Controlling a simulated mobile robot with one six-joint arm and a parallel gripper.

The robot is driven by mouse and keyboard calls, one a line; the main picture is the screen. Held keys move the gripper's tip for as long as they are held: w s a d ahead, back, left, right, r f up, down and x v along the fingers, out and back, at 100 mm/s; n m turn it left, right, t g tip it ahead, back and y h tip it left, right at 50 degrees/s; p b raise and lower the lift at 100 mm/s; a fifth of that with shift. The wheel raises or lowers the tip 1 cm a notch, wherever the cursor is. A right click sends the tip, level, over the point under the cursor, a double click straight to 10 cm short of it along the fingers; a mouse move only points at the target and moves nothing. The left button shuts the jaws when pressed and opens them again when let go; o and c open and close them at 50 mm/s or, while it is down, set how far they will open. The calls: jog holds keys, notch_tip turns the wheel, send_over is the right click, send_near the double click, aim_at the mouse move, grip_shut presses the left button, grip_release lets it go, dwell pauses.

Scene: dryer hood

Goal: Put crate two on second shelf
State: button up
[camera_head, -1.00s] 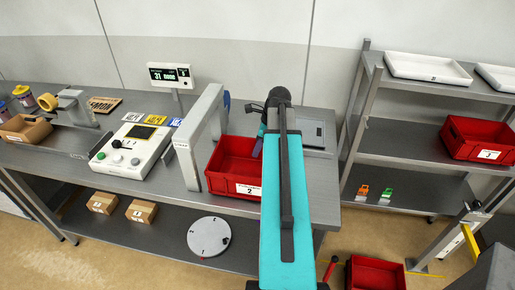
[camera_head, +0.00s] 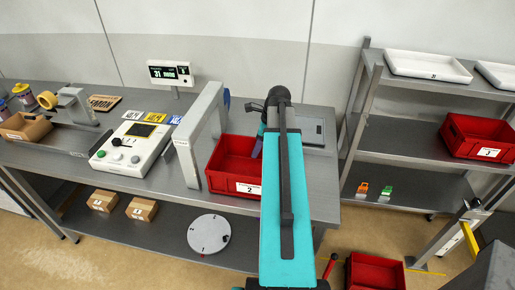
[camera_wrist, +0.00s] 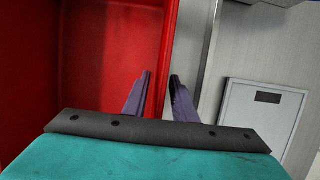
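Crate two (camera_head: 233,165) is a red open box labelled 2, standing on the grey workbench, partly hidden by my arm. In the wrist view its red interior (camera_wrist: 105,55) fills the left side. My gripper (camera_wrist: 160,76) has its purple fingers on either side of the crate's right wall, one inside and one outside. A gap shows between the fingers, and they do not look closed on the wall. In the head view the gripper is mostly hidden behind my arm. The shelf rack at right has a middle shelf (camera_head: 400,141) with free room left of crate three (camera_head: 479,137).
White trays (camera_head: 428,66) fill the top shelf. Orange and green items (camera_head: 375,189) sit on the lower shelf. A grey arch (camera_head: 190,140) stands close left of crate two. Another red crate (camera_head: 376,272) is low at the front, near a yellow-barred frame (camera_head: 468,237).

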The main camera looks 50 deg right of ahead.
jog(key=shift+r, duration=0.25)
jog(key=shift+b+v, duration=1.35)
jog(key=shift+v, duration=4.4)
jog(key=shift+s+d+r, duration=0.1)
jog(key=shift+r, duration=0.05)
jog(key=shift+o, duration=0.4)
